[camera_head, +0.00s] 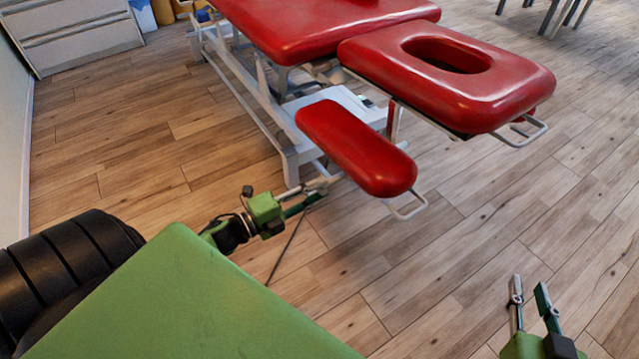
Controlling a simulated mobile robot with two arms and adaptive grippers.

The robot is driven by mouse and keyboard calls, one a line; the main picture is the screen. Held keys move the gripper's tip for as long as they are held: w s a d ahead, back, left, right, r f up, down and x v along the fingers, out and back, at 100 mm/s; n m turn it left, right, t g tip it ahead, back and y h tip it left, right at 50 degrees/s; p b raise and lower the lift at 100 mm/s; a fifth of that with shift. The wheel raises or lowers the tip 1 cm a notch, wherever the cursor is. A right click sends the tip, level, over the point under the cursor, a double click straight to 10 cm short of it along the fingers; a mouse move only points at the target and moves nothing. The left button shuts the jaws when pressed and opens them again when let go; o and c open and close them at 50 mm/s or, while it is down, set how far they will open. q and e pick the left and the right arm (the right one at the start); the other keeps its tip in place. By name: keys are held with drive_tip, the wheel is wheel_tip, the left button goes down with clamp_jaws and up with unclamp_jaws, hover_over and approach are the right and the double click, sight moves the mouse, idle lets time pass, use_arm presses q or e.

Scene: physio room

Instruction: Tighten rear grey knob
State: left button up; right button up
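The red treatment table has a padded face-hole headrest (500,92) and a lower red armrest (352,146). My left gripper (318,190) reaches under the near left side of the armrest, by its metal support. Its fingertips are close together at the support, and I cannot tell whether they hold anything. The rear grey knob cannot be made out; the gripper and armrest cover that area. My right gripper (530,292) is at the lower right, over bare floor. Its two fingers point up in the picture, apart and empty.
The table's white frame (292,150) stands behind the armrest. A metal handle loop (408,206) sticks out at the armrest's near end. A grey drawer cabinet (75,35) is at the far left. Wooden floor is clear at right and in front.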

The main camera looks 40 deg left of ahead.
use_arm(q)
drive_tip(key=v, duration=1.1)
drive_tip(key=shift+d, duration=0.1)
